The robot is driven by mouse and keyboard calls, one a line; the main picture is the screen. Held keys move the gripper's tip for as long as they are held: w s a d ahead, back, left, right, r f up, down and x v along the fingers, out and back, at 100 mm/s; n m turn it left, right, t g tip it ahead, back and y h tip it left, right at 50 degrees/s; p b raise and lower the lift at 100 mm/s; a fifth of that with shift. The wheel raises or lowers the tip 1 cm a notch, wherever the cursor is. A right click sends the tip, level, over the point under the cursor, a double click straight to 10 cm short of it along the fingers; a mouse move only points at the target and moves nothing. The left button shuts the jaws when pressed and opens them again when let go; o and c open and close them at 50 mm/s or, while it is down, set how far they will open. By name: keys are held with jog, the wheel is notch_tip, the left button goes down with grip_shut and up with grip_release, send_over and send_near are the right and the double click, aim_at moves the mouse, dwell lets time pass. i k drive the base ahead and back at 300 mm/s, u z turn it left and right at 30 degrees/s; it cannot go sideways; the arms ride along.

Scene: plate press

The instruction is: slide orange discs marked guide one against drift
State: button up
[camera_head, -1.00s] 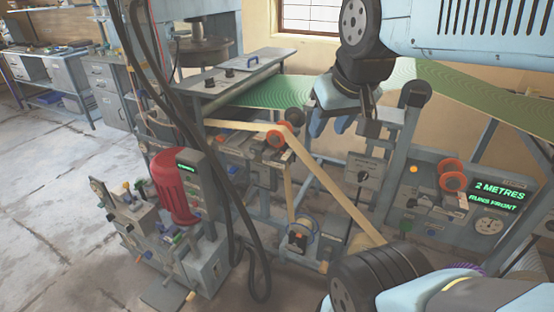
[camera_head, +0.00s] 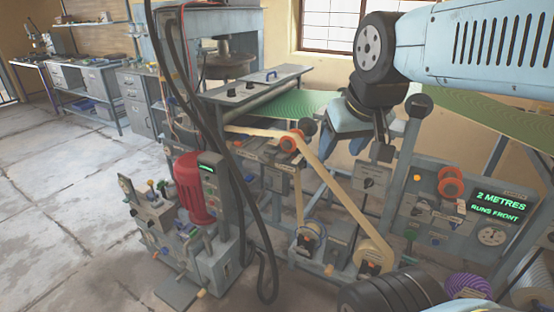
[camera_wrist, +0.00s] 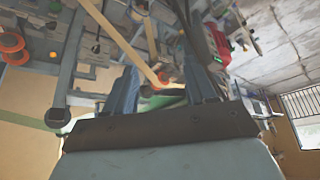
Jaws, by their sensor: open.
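A pair of orange discs (camera_head: 292,140) sits on a guide where a pale strip (camera_head: 335,182) bends over. Another pair of orange discs (camera_head: 451,182) is on the grey panel at right. The labels by both are too small to read. My gripper (camera_head: 342,140) hangs pointing down, to the right of the strip guide and apart from it. In the wrist view its two fingers (camera_wrist: 163,92) are spread with nothing between them. An orange disc (camera_wrist: 163,77) shows beyond the fingers, and more orange discs (camera_wrist: 12,45) show at far left.
The panel's green display (camera_head: 497,202) reads "2 METRES RUNS FRONT". A red motor (camera_head: 193,190) stands at left, with thick black cables hanging in front of the machine. A roll of strip (camera_head: 374,258) sits low on the frame. Open floor lies at left.

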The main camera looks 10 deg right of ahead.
aim_at(280, 158)
jog(key=k, duration=0.5)
jog(key=u, duration=1.2)
jog(key=i, duration=0.8)
jog(key=z, duration=1.95)
jog(key=i, duration=0.55)
jog(key=z, duration=0.1)
